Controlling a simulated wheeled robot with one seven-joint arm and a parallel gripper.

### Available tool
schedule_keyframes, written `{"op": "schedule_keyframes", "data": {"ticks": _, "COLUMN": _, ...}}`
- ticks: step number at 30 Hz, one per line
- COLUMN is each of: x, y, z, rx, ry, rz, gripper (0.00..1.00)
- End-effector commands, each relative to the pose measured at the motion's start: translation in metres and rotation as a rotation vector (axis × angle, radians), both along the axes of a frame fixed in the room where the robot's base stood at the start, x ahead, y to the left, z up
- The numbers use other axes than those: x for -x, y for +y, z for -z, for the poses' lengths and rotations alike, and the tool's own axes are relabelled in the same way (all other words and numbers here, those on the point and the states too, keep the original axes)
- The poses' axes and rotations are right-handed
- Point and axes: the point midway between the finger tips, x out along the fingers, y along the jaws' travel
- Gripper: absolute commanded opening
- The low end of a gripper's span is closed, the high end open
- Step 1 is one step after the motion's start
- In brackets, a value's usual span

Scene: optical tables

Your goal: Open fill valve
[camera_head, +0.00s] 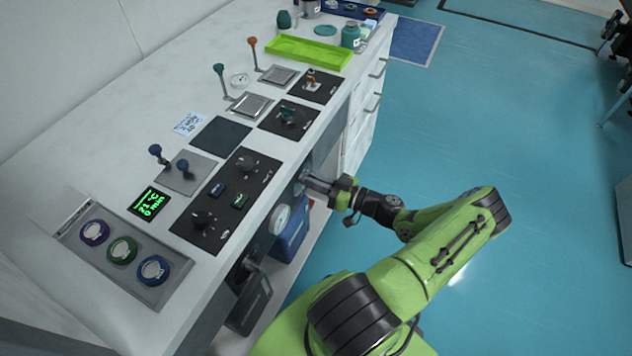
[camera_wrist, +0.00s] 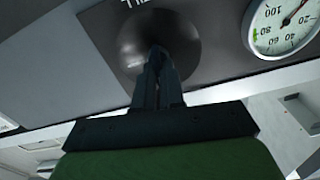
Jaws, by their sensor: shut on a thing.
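A round dark knob (camera_wrist: 160,35) sits on a grey panel in the wrist view. White lettering beside it is cut off by the frame edge, so I cannot read it fully. My gripper (camera_wrist: 158,58) points straight at the knob and its two narrow fingers are closed together on it. In the head view my gripper (camera_head: 305,181) reaches the front face of the white bench (camera_head: 335,135) from the right. The knob is hard to make out there, behind the fingers.
A round dial gauge (camera_wrist: 282,25) is beside the knob; it also shows in the head view (camera_head: 279,219). A blue container (camera_head: 291,236) stands below in the bench opening. Knobs, levers and a green tray (camera_head: 308,51) are on top. Blue floor to the right is open.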

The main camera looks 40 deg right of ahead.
Motion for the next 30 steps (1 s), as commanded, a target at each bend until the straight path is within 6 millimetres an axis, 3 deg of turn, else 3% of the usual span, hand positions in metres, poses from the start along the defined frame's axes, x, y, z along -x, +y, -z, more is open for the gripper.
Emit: {"op": "schedule_keyframes", "data": {"ticks": 30, "x": -0.0042, "y": -0.0074, "z": 0.0038, "rx": -0.890, "ry": 0.311, "rz": -0.002, "gripper": 0.00}}
